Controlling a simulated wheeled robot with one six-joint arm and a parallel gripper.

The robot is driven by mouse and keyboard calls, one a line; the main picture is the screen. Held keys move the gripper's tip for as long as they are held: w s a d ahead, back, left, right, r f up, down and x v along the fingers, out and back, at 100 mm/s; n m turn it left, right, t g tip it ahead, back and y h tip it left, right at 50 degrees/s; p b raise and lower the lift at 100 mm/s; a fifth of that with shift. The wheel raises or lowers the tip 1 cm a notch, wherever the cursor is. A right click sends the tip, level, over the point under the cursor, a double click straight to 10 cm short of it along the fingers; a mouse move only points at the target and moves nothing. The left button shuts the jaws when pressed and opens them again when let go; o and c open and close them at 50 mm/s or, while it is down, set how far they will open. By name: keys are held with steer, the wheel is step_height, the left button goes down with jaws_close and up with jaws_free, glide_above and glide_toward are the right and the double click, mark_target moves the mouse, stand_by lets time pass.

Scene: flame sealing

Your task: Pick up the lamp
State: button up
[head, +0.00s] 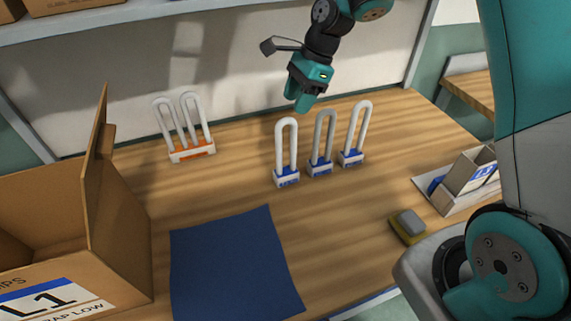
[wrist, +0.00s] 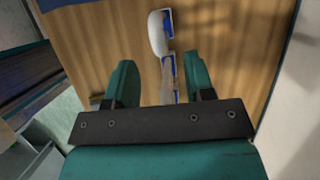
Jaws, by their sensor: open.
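Three U-shaped lamps with blue and white bases stand upright in a row: a white left lamp (head: 286,150), a greyer middle lamp (head: 322,143) and a right lamp (head: 356,135). A double-loop lamp with an orange base (head: 192,150) stands further left. My gripper (head: 302,98) hangs above and behind the blue-based row, open and empty. In the wrist view, my gripper (wrist: 159,60) has its fingers apart. I cannot tell which blue-based lamps these are.
An open cardboard box (head: 75,245) stands at the left, beside a blue mat (head: 235,262) at the front. A grey and yellow block (head: 408,227) and a small cardboard holder (head: 465,180) are at the right. A wall (head: 235,60) is behind the table.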

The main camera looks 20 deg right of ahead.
mark_target(286, 127)
steer(key=p+x, duration=0.2)
steer(key=x, duration=0.6)
steer(key=shift+s+f+p, duration=0.1)
steer(key=shift+f+p, duration=0.3)
jaws_close()
